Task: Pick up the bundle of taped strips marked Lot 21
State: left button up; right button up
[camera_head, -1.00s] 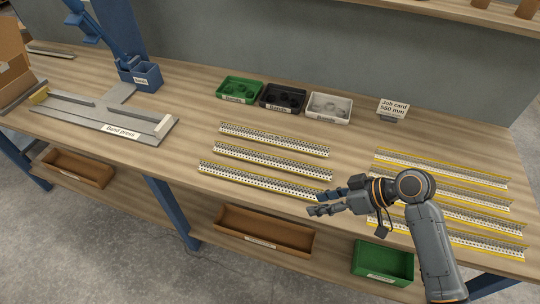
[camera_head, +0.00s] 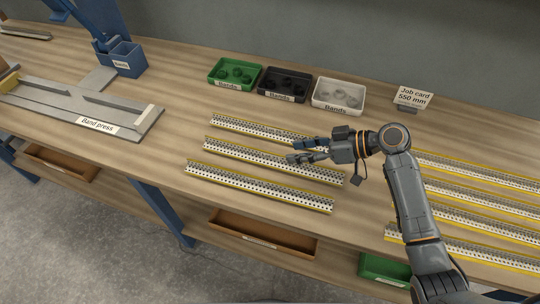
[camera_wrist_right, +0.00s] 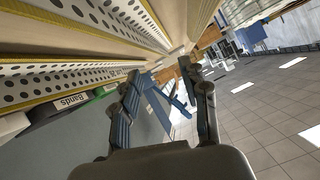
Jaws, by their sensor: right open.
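Three perforated white strip bundles with yellow edges lie on the middle of the bench: a back one (camera_head: 245,127), a middle one (camera_head: 250,155) and a front one (camera_head: 250,185). Several similar strips (camera_head: 470,212) lie to the right, partly behind my right arm. I cannot read a Lot 21 mark on any of them. My right gripper (camera_head: 289,151) is open and empty, over the right part of the middle group, seemingly above the back and middle bundles. In the right wrist view its fingers (camera_wrist_right: 165,85) are spread, with strips (camera_wrist_right: 60,80) to their left. My left gripper is not in view.
Green (camera_head: 235,74), black (camera_head: 283,84) and white (camera_head: 338,94) bins labelled Bands stand at the back, beside a job card reading 550 mm (camera_head: 412,97). A band press (camera_head: 95,124) is at left. Brown (camera_head: 262,234) and green (camera_head: 375,267) bins sit below.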

aim_at(275, 152)
jog(key=shift+w+a+f, duration=0.3)
jog(key=shift+a, duration=0.3)
jog(key=shift+w+a+f, duration=0.15)
jog(key=shift+a+f, duration=0.05)
jog(key=shift+f, duration=0.05)
jog(key=shift+w+a+f, duration=0.1)
jog(key=shift+a, duration=0.05)
jog(key=p+x, duration=0.2)
jog(key=x, duration=0.2)
jog(key=shift+w, duration=0.15)
jog(key=shift+w+a+f, duration=0.1)
jog(key=shift+a+f, duration=0.15)
jog(key=shift+c, duration=0.2)
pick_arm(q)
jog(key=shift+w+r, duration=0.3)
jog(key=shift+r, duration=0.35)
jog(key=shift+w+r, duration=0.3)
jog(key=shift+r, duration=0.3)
pick_arm(e)
grip_shut()
